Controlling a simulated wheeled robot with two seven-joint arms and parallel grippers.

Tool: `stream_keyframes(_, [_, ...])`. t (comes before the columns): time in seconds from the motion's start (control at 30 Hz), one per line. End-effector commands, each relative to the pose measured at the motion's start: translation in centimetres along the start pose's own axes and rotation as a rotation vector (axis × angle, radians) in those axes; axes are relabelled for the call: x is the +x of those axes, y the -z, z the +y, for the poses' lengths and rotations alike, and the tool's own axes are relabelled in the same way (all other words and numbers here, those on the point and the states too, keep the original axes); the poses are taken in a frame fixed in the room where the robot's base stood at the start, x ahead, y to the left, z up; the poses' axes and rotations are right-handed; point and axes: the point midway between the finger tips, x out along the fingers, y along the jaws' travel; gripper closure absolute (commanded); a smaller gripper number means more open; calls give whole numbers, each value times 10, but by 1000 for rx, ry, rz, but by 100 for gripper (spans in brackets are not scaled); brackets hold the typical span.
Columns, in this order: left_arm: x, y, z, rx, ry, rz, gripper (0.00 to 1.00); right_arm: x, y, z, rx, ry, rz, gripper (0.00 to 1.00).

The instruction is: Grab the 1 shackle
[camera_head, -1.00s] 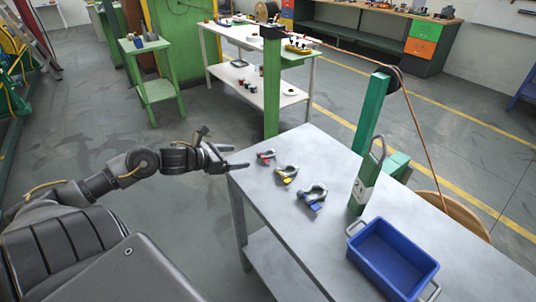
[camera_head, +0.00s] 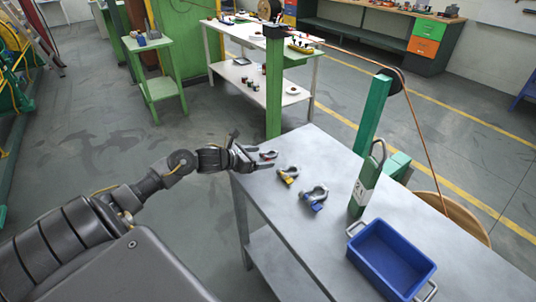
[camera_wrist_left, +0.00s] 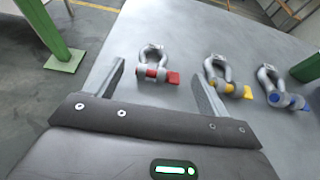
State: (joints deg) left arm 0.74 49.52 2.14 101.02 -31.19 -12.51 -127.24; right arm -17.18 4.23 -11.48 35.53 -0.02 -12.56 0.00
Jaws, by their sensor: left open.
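Three grey shackles lie in a row on the grey metal table (camera_head: 335,225). The one with the red pin (camera_head: 268,155) is the smallest and nearest my left gripper; the yellow-pinned shackle (camera_head: 288,174) and the blue-pinned shackle (camera_head: 315,196) lie further right. My left gripper (camera_head: 262,158) is open at the table's left corner, its fingers at the red-pinned shackle. In the left wrist view the red-pinned shackle (camera_wrist_left: 154,66) lies ahead of and between the open fingers, with the yellow one (camera_wrist_left: 224,78) beyond the right finger and the blue one (camera_wrist_left: 281,92) further right. Which shackle is shackle 1 is not shown.
A blue bin (camera_head: 392,258) stands at the table's front right. A green weight with a loop handle (camera_head: 364,186) stands behind it, near a green post (camera_head: 373,115) with a rope. Another green post (camera_head: 273,88) rises behind the table. The table between the shackles and bin is clear.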

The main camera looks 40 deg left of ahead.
Motion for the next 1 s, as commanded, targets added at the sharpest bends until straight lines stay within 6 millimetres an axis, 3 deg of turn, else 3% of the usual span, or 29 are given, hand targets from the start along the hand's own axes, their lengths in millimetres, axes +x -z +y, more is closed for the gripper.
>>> stream_keyframes(0.17, [18, -1, 1, -1, -1, -1, 21, -6, 0, 4, -2, -4, -2, 64])
stream_keyframes(0.43, [21, 0, 0, 1, 0, 0, 22, -5, -2, 8, -4, -9, -3, 64])
stream_keyframes(0.83, [20, 0, 1, 1, -1, 0, 74, -5, -2, 7, -3, -8, -4, 64])
stream_keyframes(1.0, [20, -1, 1, 1, -1, -2, 74, -5, -1, 6, -2, -7, -3, 64])
